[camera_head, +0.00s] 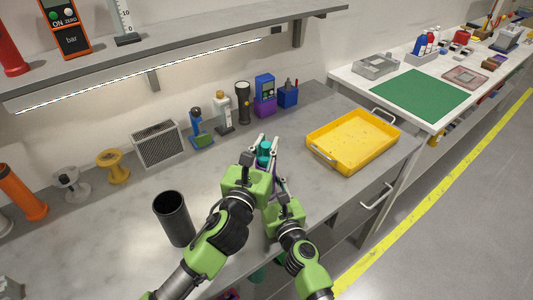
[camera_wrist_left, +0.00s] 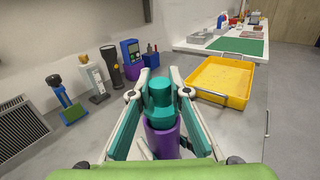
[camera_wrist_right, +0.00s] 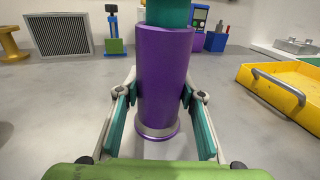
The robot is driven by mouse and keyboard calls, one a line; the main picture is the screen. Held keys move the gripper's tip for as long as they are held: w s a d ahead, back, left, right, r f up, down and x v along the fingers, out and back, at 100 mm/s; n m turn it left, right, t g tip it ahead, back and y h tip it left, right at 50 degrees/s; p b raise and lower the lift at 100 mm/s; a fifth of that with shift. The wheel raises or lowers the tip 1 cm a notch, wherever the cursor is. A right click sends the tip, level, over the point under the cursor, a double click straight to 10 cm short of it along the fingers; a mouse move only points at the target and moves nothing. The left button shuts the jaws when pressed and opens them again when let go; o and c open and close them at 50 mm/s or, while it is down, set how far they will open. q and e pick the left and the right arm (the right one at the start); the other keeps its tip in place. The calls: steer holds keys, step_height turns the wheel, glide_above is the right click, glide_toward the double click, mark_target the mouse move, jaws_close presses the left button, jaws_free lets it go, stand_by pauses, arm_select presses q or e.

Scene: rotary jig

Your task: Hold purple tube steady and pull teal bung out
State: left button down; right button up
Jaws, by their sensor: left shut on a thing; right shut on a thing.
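The purple tube (camera_wrist_right: 162,85) stands upright in the right wrist view, with a pale metal band near its foot. The teal bung (camera_wrist_left: 160,100) sits at the top of the tube in the left wrist view; it also shows in the head view (camera_head: 265,150). My left gripper (camera_wrist_left: 160,88) is shut on the teal bung, one finger on each side. My right gripper (camera_wrist_right: 160,98) is shut on the lower part of the purple tube. In the head view my left gripper (camera_head: 264,145) hides most of the tube. I cannot tell whether the tube's foot touches the bench.
A yellow tray (camera_head: 352,140) lies right of the grippers. A black cylinder (camera_head: 174,218) stands left, near my left arm. A torch (camera_head: 243,102), a purple-and-blue meter (camera_head: 265,95) and a grey vent box (camera_head: 158,144) stand along the back. The bench between is clear.

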mark_target(267, 143)
arm_select(q)
step_height(267, 143, up, 8)
steer(key=shift+f, duration=0.25)
arm_select(e)
steer(key=o, duration=1.3)
